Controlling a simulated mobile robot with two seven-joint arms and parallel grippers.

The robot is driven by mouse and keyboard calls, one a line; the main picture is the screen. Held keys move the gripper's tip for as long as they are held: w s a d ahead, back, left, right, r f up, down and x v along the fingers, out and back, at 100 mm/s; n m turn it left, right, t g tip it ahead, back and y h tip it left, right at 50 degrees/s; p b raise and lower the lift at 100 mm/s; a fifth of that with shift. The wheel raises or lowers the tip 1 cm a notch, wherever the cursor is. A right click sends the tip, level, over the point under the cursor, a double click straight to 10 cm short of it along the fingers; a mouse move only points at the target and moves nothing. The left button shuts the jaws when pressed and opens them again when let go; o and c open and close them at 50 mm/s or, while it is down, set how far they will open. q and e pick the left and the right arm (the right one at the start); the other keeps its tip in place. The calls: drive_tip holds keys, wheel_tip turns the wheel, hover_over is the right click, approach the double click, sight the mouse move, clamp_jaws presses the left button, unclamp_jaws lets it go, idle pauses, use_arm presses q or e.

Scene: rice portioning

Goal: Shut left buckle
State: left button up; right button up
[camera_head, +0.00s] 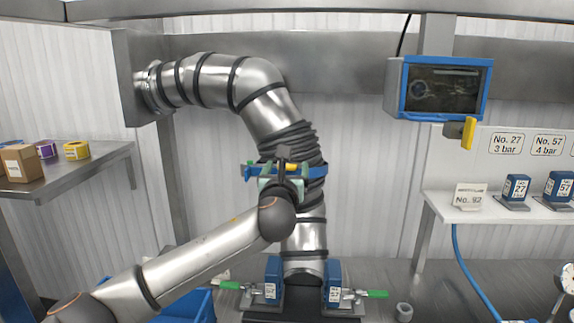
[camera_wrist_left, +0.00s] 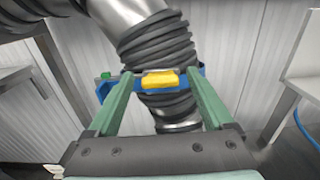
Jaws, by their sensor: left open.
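A blue clamp band (camera_head: 316,171) wraps around the ribbed dark sleeve of the big metal pipe. Its yellow buckle (camera_head: 291,167) is partly hidden by my left gripper (camera_head: 284,170) in the head view. In the left wrist view the yellow buckle (camera_wrist_left: 160,79) sits on the front of the blue band (camera_wrist_left: 104,92). The green fingers of my left gripper (camera_wrist_left: 154,75) are open and reach toward the band, one on each side of the buckle. I cannot tell whether the fingertips touch it. My right gripper is not in view.
Two blue blocks (camera_head: 272,280) with green-handled levers (camera_head: 376,294) flank the pipe's foot. A left shelf (camera_head: 95,165) holds a cardboard box (camera_head: 21,163) and tape rolls (camera_head: 76,150). A blue-framed screen (camera_head: 440,88) hangs upper right. A white shelf (camera_head: 480,213) carries blue numbered blocks.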

use_arm(q)
drive_tip(key=shift+w, duration=0.4)
drive_tip(key=shift+c, duration=0.3)
clamp_jaws()
idle(0.3)
